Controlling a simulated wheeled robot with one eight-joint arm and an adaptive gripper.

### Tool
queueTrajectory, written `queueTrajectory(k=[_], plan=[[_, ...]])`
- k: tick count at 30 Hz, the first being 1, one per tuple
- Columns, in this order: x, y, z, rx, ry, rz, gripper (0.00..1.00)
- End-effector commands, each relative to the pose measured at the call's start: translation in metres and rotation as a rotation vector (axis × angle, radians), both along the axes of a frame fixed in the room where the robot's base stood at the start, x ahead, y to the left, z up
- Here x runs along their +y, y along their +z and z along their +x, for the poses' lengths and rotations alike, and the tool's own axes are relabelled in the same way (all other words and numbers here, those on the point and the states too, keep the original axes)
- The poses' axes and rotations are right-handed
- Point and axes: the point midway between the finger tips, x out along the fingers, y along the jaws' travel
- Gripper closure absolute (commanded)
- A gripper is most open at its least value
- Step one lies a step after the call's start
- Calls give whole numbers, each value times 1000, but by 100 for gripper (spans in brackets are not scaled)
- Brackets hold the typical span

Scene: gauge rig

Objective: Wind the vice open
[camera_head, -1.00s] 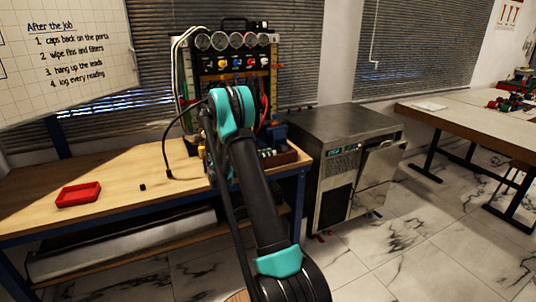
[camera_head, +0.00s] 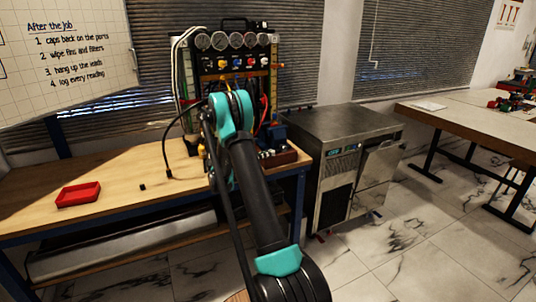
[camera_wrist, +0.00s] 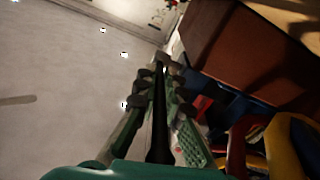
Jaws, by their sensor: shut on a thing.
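The blue vice (camera_head: 277,131) stands at the right end of the workbench in the head view, partly behind my arm. My gripper is hidden behind my arm there. In the wrist view my gripper (camera_wrist: 165,72) is shut, its dark fingertips close together on a small pale metal piece. That piece looks like the vice handle, but it is mostly covered by the fingers. How far the vice jaws stand apart cannot be seen.
A brown block (camera_wrist: 235,50) is close to the right of my fingers. A gauge panel (camera_head: 236,65) stands behind the vice. A red tray (camera_head: 78,194) lies on the workbench (camera_head: 130,180). A steel cabinet (camera_head: 345,165) stands to the right.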

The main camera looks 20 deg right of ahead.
Motion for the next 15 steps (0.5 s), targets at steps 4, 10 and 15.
queueTrajectory(k=[4,10,15], plan=[[-1,-5,1,-1,2,-56,100],[0,-6,1,-2,3,-73,100],[0,-6,1,-2,4,-72,90]])
